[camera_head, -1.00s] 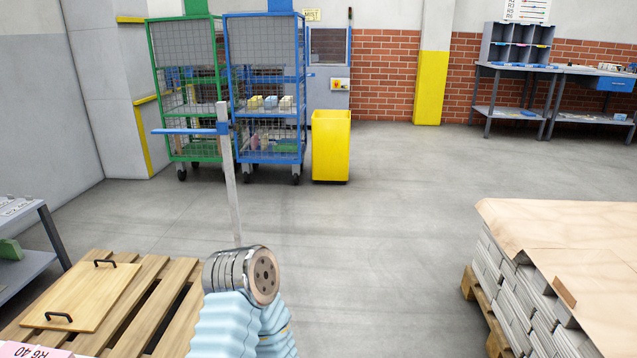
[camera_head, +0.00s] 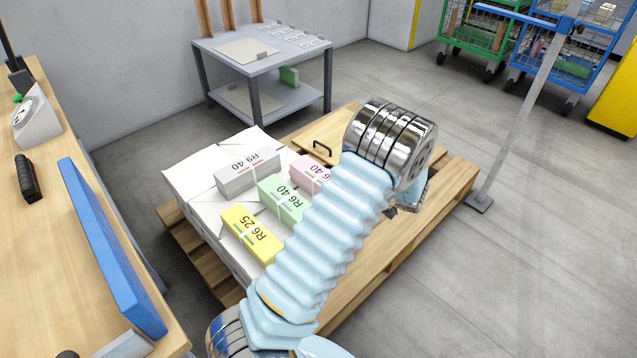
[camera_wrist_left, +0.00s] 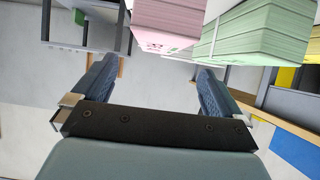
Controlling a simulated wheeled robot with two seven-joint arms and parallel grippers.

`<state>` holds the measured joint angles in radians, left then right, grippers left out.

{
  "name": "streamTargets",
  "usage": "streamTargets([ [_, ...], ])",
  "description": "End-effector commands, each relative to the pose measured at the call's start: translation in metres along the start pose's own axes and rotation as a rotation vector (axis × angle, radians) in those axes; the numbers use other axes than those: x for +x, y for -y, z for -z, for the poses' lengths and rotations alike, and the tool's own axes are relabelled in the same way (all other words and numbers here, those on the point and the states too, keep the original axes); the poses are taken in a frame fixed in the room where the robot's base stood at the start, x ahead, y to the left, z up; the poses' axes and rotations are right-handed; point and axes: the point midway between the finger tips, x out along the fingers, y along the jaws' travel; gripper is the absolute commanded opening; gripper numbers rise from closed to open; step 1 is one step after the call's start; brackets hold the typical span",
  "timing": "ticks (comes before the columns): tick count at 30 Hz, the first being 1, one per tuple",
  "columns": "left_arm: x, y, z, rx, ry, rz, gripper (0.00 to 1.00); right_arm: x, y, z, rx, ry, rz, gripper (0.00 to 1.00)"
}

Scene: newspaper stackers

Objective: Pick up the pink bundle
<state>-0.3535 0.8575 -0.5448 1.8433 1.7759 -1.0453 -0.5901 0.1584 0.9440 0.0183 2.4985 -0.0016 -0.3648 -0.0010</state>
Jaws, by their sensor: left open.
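The pink bundle (camera_head: 308,172), banded and labelled, lies on a white stack (camera_head: 190,180) on the pallet, partly hidden behind my arm in the head view. It also shows at the top middle of the left wrist view (camera_wrist_left: 165,22), beyond the fingertips. My left gripper (camera_wrist_left: 157,70) is open with nothing between its fingers; it looks apart from the bundle, but the distance is hard to tell. In the head view my sleeved arm mostly hides this gripper. My right gripper is not in view.
A green bundle (camera_head: 284,199) lies close beside the pink one, with a yellow bundle (camera_head: 252,233) and a grey-white bundle (camera_head: 248,172) around them. A workbench (camera_head: 80,240) with a blue panel (camera_head: 110,245) stands at left. A grey table (camera_head: 262,62) stands behind. Floor at right is mostly clear.

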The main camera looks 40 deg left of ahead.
Motion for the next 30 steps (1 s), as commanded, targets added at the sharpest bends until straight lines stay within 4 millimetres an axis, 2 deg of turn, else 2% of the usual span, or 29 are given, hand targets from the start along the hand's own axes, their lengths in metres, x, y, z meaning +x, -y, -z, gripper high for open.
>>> streamTargets([
  [1,0.012,0.000,-0.001,0.000,-0.002,0.002,1.00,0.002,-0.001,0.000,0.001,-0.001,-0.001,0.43],
  [4,0.031,0.000,-0.001,0.000,-0.001,0.001,1.00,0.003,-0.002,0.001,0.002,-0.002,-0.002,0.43],
  [11,0.053,0.000,0.000,0.001,0.000,-0.001,1.00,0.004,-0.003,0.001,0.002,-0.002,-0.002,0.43],
  [19,0.094,0.000,0.001,0.002,0.000,-0.001,1.00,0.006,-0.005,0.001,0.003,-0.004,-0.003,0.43],
  [22,0.101,0.000,0.002,0.001,0.001,-0.002,1.00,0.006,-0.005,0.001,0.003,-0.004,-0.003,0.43],
  [28,0.102,0.000,0.002,0.001,0.002,-0.003,1.00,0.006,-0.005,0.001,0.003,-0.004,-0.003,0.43],
  [29,0.102,0.000,0.002,0.001,0.002,-0.003,0.98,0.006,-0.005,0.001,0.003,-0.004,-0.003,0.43],
  [30,0.102,0.000,0.002,0.001,0.002,-0.003,0.92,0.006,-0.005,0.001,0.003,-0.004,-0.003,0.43],
])
